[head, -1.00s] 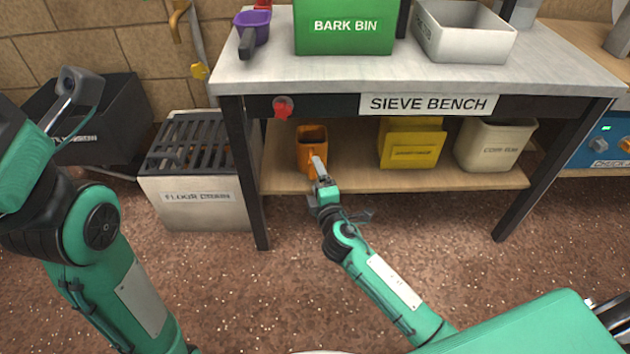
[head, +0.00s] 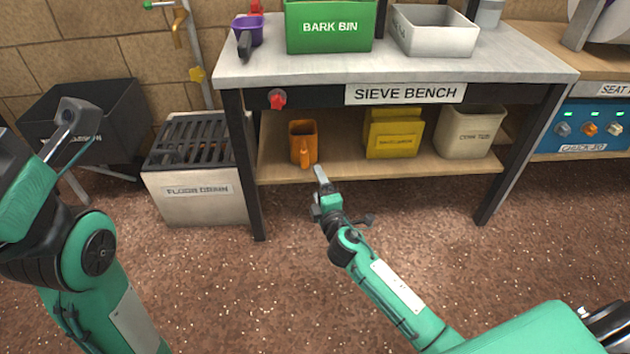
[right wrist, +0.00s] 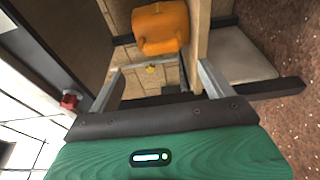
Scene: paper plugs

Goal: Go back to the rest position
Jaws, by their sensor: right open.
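My right gripper (head: 319,176) is in front of the lower shelf of the sieve bench, low over the brown floor. In the right wrist view its two fingers (right wrist: 158,88) stand wide apart with nothing between them. An orange jug (head: 303,143) stands upright on the lower shelf, apart from the gripper; it also shows beyond the fingers in the right wrist view (right wrist: 160,27). My left arm is at the left of the head view, with what looks like its gripper (head: 68,115) raised near the dark bin. Whether its jaws are open cannot be made out.
The sieve bench (head: 300,68) carries a purple scoop (head: 247,30), a green bark bin (head: 328,40) and a grey tray (head: 432,45). Its lower shelf (head: 380,172) also holds yellow and beige bins. A floor drain box (head: 200,207) stands left. Floor in front is clear.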

